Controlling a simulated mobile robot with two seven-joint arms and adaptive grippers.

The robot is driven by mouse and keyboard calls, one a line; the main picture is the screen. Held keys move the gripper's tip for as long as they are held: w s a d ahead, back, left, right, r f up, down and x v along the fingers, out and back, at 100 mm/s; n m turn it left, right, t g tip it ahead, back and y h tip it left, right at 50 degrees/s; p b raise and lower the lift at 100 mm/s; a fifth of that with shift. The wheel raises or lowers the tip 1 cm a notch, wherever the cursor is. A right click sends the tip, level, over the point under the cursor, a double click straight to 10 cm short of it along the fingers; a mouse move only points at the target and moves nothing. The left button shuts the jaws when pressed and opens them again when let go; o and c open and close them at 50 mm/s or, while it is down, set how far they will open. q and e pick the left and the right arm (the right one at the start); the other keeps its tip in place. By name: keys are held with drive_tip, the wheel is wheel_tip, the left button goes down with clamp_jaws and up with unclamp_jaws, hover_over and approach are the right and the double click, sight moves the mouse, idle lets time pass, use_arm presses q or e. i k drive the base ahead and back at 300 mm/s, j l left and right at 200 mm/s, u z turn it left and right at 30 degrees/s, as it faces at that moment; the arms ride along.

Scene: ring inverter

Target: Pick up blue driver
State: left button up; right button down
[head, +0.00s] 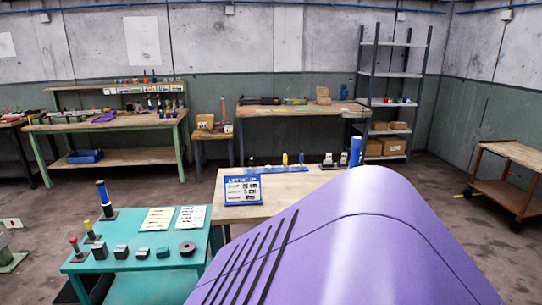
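A small blue upright handle (301,158), which looks like the blue driver, stands in the blue rack (262,170) along the back of the wooden worktable (290,187). A yellow-handled tool (285,159) stands just left of it. The blue handle is small in the head view, and its lower end is hard to make out. Neither of my grippers is in view, so nothing is seen touching it.
A large purple surface close to the camera hides the lower right. A blue-framed sign (243,190) and a tall blue cylinder (354,151) stand on the worktable. A teal cart (133,263) with several dark parts stands left. Floor (40,205) is open farther left.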

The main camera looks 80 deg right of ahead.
sight(357, 141)
drive_tip(key=z, duration=3.25)
drive_tip(key=i+l, duration=0.2)
drive_tip(key=i, duration=0.2)
drive_tip(key=u, duration=0.05)
